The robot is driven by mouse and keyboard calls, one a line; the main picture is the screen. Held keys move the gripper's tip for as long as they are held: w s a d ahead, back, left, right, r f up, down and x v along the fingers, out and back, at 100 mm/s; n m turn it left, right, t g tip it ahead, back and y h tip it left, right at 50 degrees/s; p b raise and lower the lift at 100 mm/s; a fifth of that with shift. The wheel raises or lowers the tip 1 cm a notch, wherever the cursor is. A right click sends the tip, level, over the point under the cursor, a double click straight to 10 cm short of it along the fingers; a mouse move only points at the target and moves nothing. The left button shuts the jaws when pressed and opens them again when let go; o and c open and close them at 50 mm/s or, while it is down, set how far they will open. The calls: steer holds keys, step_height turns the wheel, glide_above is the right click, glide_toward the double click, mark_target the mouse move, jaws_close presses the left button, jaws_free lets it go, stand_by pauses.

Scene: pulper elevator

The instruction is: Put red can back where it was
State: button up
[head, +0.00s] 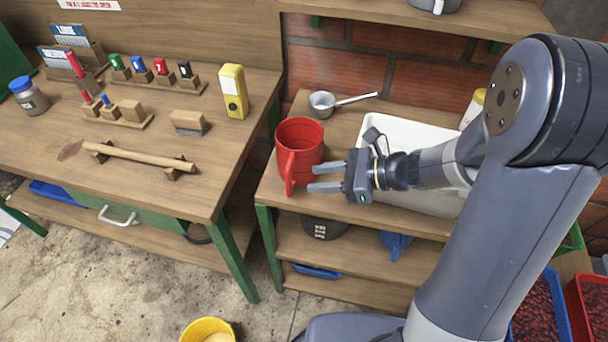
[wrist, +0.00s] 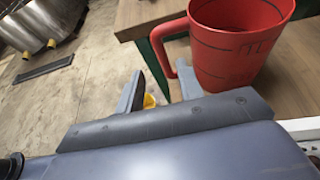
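The red can (head: 300,142) is a jug-like vessel with a side handle. It stands upright near the left front of the wooden shelf top (head: 350,205). In the wrist view the can (wrist: 235,55) fills the upper right, with dark marks on its side and its handle (wrist: 160,45) toward the left. My gripper (head: 312,178) is at the can's right front, close to the handle. Its two fingers are apart, with nothing held. In the wrist view the fingertips (wrist: 161,76) are just below the handle; I cannot tell whether they touch it.
A metal ladle (head: 323,102) lies behind the can, and a white tray (head: 412,128) stands right of it. A yellow bucket (head: 208,330) is on the floor.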

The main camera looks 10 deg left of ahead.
steer(key=v, duration=0.5)
steer(key=shift+o, duration=0.5)
